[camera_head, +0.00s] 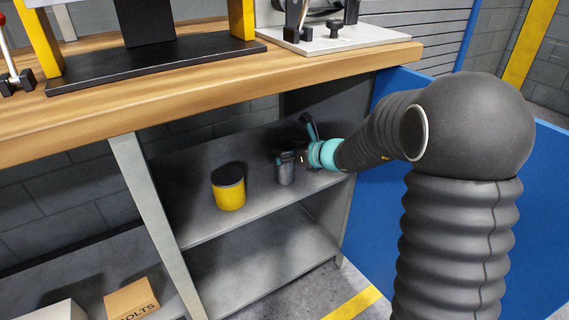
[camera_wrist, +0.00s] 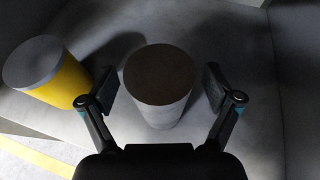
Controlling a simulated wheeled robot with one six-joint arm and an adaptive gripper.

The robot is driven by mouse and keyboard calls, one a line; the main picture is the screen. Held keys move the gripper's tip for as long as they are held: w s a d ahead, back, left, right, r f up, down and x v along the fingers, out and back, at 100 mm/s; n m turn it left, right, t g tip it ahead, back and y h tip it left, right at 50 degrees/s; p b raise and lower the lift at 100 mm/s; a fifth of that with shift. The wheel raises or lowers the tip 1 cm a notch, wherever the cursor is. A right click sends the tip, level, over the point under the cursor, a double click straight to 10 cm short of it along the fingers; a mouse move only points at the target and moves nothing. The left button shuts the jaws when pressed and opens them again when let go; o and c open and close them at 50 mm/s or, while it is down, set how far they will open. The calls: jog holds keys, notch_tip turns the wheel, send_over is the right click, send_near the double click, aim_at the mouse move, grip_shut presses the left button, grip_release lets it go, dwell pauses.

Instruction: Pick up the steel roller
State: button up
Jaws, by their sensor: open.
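The steel roller, a grey cylinder (camera_head: 285,174), stands upright on the shelf under the workbench in the head view. In the wrist view the steel roller (camera_wrist: 159,90) stands between the two fingers, with its dark round top facing the camera. My gripper (camera_wrist: 160,92) is open, with one finger on each side of the roller. A gap shows on the left side and a smaller one on the right; I cannot tell whether the fingers are level with its body. In the head view my gripper (camera_head: 287,157) is at the roller's upper part and partly hides it.
A yellow cylinder with a dark top (camera_head: 229,189) stands on the shelf left of the roller; it also shows in the wrist view (camera_wrist: 60,80). The wooden benchtop (camera_head: 200,80) overhangs the shelf (camera_head: 200,231). A blue panel (camera_head: 375,215) stands at the right. A BOLTS box (camera_head: 132,299) sits lower left.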

jog(key=shift+r, duration=0.1)
jog(key=c, duration=1.6)
